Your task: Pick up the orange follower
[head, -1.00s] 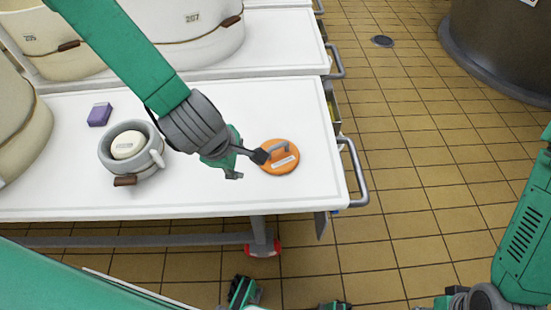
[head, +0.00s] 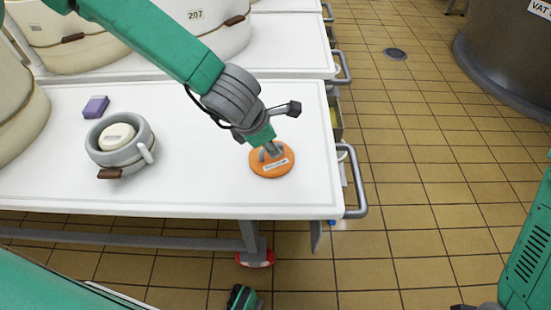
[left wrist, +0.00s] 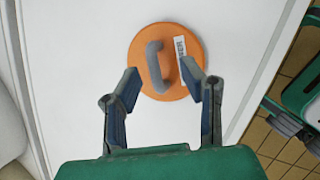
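The orange follower (head: 272,165) is a flat round disc with a grey handle and a white label, lying on the white table near its right end. It also shows in the left wrist view (left wrist: 137,60). My left gripper (head: 270,148) is just above the follower in the head view and covers part of its far edge. In the left wrist view my left gripper (left wrist: 165,82) is open, with its two fingers apart at the disc's near edge. The grey handle stands beyond and between the fingertips, with nothing gripped.
A grey pot (head: 121,148) with a cream disc inside and a purple block (head: 96,107) are on the white table (head: 200,190) to the left. A metal rail (head: 354,185) runs off the table's right end.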

